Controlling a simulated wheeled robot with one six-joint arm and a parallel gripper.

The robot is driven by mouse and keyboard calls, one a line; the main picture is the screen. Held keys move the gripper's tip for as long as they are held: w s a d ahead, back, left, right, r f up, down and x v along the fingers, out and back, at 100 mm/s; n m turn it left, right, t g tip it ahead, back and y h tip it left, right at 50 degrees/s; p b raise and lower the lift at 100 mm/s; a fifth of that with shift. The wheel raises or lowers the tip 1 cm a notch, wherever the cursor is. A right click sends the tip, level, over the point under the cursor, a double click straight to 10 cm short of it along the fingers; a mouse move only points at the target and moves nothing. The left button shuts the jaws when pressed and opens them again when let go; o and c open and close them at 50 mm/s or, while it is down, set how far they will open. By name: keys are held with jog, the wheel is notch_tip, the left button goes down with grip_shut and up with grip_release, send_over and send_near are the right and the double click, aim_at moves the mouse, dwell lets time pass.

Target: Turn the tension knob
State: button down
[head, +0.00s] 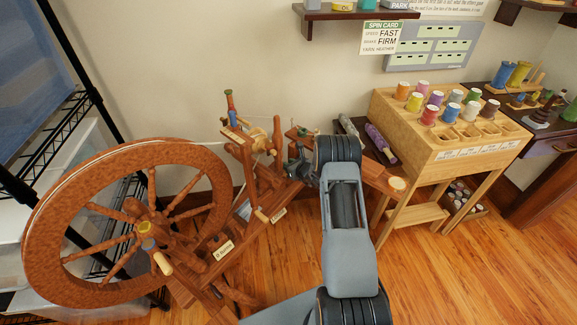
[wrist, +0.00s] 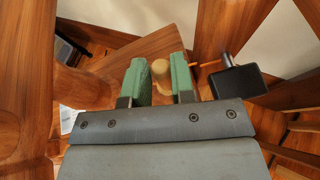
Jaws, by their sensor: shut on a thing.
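The tension knob, a small pale round wooden knob (wrist: 160,69), sits between the green finger pads of my gripper (wrist: 160,76) in the wrist view. My gripper is shut on it. In the head view my gripper (head: 300,165) is at the right end of the brown wooden spinning wheel (head: 125,158), and I cannot make out the knob there. The spinning wheel stands on the floor at the left, with its large spoked wheel and a sloping bed carrying small labels.
A black rectangular piece (wrist: 238,80) on an orange rod is close right of the fingers. In the head view, a wooden stand (head: 455,120) with several coloured spools is at the right. A black wire rack (head: 60,110) is behind the wheel. Open floor (head: 455,270) lies front right.

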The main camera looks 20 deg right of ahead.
jog(key=n+y, duration=0.1)
jog(key=n+g+y+b, duration=0.1)
jog(key=n+y+b, duration=0.1)
jog(key=shift+w+d+f, duration=0.1)
jog(key=shift+w+d, duration=0.05)
jog(key=shift+d, duration=0.1)
jog(key=shift+n+g+y, duration=0.6)
jog(key=shift+y, duration=0.1)
jog(key=c, duration=1)
grip_release()
jog(key=shift+o, duration=0.2)
